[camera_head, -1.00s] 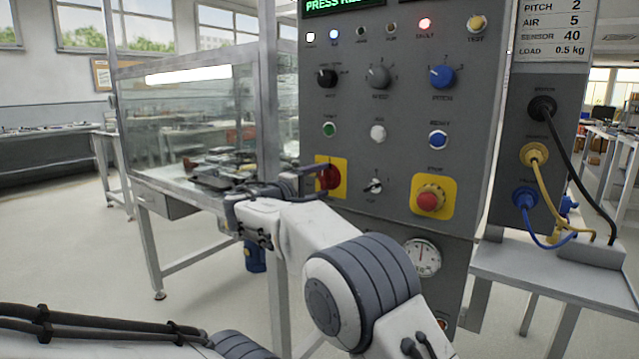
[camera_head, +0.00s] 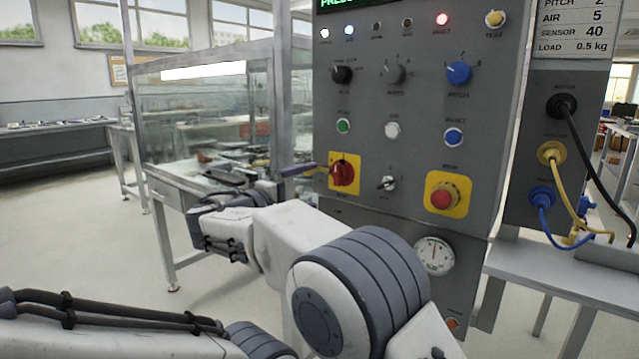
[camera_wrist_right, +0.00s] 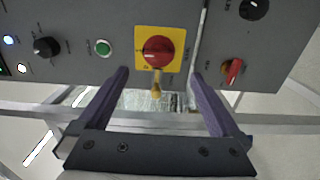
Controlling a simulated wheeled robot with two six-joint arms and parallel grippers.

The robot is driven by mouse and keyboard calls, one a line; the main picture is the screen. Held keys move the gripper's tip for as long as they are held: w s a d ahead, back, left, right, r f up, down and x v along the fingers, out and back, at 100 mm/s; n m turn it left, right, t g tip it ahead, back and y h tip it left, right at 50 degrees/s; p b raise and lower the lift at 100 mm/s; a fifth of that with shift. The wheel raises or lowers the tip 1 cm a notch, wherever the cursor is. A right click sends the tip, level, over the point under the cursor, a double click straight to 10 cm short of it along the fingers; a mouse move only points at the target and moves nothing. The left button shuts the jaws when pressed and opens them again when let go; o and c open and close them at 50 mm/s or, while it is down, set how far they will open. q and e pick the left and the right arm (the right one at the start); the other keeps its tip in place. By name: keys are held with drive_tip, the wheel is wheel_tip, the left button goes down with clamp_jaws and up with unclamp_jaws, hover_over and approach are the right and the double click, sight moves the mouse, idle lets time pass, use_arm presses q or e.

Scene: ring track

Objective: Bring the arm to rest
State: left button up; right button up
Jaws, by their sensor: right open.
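My right gripper shows in the head view (camera_head: 298,171) in front of the grey control panel (camera_head: 420,105). In the right wrist view (camera_wrist_right: 160,72) its two dark purple fingers are spread wide with nothing between them. A red rotary switch on a yellow plate (camera_head: 343,173) is just beyond the fingertips in the head view. In the wrist view the red switch (camera_wrist_right: 158,51) sits ahead of the gap, apart from both fingers, with a small yellow-orange piece (camera_wrist_right: 156,86) below it. A white left arm link with black cables crosses the lower left; my left gripper is out of view.
The panel also holds a red stop button on yellow (camera_head: 443,198), several knobs and a gauge (camera_head: 434,256). A glass-sided bench (camera_head: 205,125) stands behind at left. Cables hang over a table (camera_head: 560,275) at right. Open floor lies at left.

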drive_tip(key=shift+s+a, duration=0.3)
drive_tip(key=shift+s, duration=0.15)
drive_tip(key=s+d+f+g+y, duration=0.3)
drive_tip(key=s+d+f+g, duration=0.1)
drive_tip(key=s+f, duration=0.35)
drive_tip(key=s+d+f+g+y, duration=0.2)
drive_tip(key=s+d+f+g, duration=0.3)
drive_tip(key=s, duration=0.3)
drive_tip(key=s+d+f+m+g+y, duration=0.1)
drive_tip(key=s+f+m+g+y, duration=0.15)
drive_tip(key=s+f, duration=0.65)
drive_tip(key=s+d+f+m+g+y, duration=0.1)
drive_tip(key=s+f+g+y, duration=0.2)
drive_tip(key=s, duration=1.2)
wheel_tip(320, 180, up, 30)
drive_tip(key=y+p, duration=0.1)
drive_tip(key=p, duration=2.8)
drive_tip(key=shift+s+f, duration=0.2)
drive_tip(key=shift+s, duration=0.2)
